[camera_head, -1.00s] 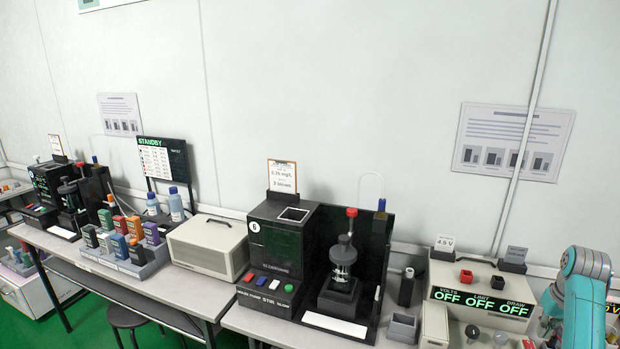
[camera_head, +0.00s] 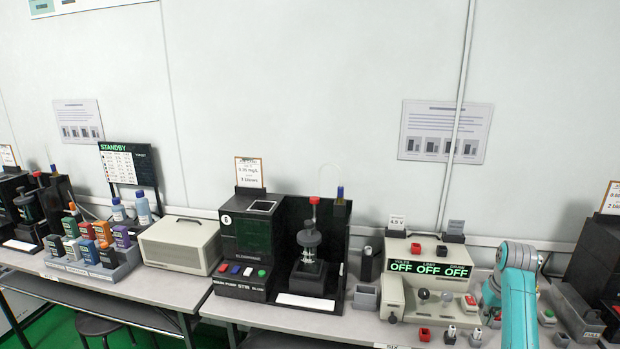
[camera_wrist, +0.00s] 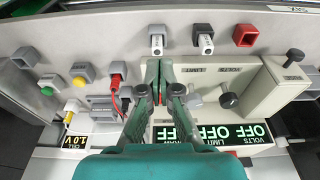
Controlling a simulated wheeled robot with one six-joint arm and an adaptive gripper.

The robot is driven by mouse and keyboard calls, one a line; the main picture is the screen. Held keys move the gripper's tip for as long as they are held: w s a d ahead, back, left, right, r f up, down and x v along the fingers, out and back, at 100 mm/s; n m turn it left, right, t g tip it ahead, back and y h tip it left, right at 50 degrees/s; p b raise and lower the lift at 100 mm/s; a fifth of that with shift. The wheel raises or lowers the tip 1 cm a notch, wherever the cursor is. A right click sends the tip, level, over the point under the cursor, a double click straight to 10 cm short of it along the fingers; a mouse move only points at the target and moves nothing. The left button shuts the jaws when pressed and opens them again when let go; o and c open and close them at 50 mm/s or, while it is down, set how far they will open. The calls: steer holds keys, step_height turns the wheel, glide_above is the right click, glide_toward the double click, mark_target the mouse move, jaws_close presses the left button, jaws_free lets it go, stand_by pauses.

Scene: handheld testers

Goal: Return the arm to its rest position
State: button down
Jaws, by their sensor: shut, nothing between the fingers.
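My teal arm (camera_head: 518,300) stands at the right of the head view, bent at its upper joint, beside the power supply box (camera_head: 430,262) with its three green "OFF" readouts. My gripper is not clear in the head view. In the wrist view my gripper (camera_wrist: 157,78) is shut and empty, its two fingers together above the bench front. The readouts (camera_wrist: 215,134) show upside down below it. A white plug in a grey holder (camera_wrist: 157,40) is just beyond the fingertips, and a red plug (camera_wrist: 118,82) with a cable is at their left.
A black tester with a stirrer (camera_head: 308,255) stands left of the power supply, then a beige box (camera_head: 181,245) and a rack of coloured testers (camera_head: 92,255). A dark unit (camera_head: 600,262) is close to my arm's right. A red socket (camera_wrist: 247,35) lies right of my gripper.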

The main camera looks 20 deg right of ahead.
steer(key=s+a+f+n+t+h, duration=0.1)
steer(key=a+f+t, duration=0.2)
steer(key=a+f, duration=1.4)
steer(key=s+a+f+n+t+h, duration=0.1)
steer(key=s+a+f+t, duration=0.1)
steer(key=s+a+f, duration=0.45)
steer(key=s+a+f+n+t, duration=0.15)
steer(key=s+a, duration=0.25)
steer(key=a, duration=0.5)
steer(key=s+a+r+n+t, duration=0.1)
steer(key=s+a+r+t, duration=0.15)
steer(key=s+a, duration=0.45)
steer(key=s+a+r+t, duration=0.1)
steer(key=s+a+r, duration=0.35)
steer(key=s, duration=0.45)
steer(key=s+a+r+n+t+y, duration=0.1)
steer(key=s+a+r, duration=0.1)
steer(key=s+r, duration=0.4)
steer(key=s+a+r+t+y, duration=0.2)
steer(key=s+r, duration=0.4)
steer(key=r, duration=0.5)
steer(key=shift+s+a+r+n, duration=0.15)
steer(key=shift+a+n, duration=0.2)
steer(key=shift+a, duration=0.15)
